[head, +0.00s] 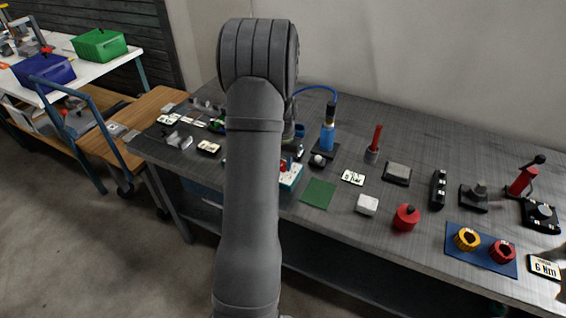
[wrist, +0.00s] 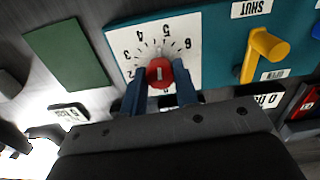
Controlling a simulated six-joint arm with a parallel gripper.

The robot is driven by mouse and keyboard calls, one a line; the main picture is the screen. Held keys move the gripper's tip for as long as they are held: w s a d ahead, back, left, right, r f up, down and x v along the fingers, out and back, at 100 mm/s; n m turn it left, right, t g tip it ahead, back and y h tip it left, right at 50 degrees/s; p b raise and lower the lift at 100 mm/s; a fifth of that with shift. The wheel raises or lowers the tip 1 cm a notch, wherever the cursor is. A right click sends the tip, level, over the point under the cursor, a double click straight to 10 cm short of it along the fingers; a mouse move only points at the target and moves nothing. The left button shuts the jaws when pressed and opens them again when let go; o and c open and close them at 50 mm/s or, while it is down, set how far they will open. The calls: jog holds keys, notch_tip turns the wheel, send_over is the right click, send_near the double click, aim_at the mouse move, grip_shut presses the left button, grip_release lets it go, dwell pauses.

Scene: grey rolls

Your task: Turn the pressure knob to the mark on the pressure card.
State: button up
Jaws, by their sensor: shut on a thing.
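The red pressure knob (wrist: 160,73) sits on a white dial plate (wrist: 195,65) with printed numbers that appear upside down in the wrist view. My gripper (wrist: 160,92) has its two blue fingers on either side of the knob, shut on it. The white line on the knob points up in the picture, roughly toward the 4 and 5; the exact reading is unclear. In the head view my arm mostly hides the teal panel (head: 292,178). A white card with black print (head: 353,177) lies to its right; it also shows in the wrist view (wrist: 68,115), its text not clearly readable.
A yellow valve handle (wrist: 264,52) stands beside the dial, near a SHUT label (wrist: 258,8). A green mat (head: 318,194) lies beside the panel. A white block (head: 367,204), a red round piece (head: 406,217) and a blue mat (head: 454,254) lie farther right.

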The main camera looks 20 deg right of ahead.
jog(key=shift+r+m, duration=0.1)
jog(key=shift+m, duration=1)
jog(key=o, duration=1)
jog(key=shift+c, duration=0.2)
notch_tip(320, 180, up, 17)
jog(key=shift+r, duration=0.15)
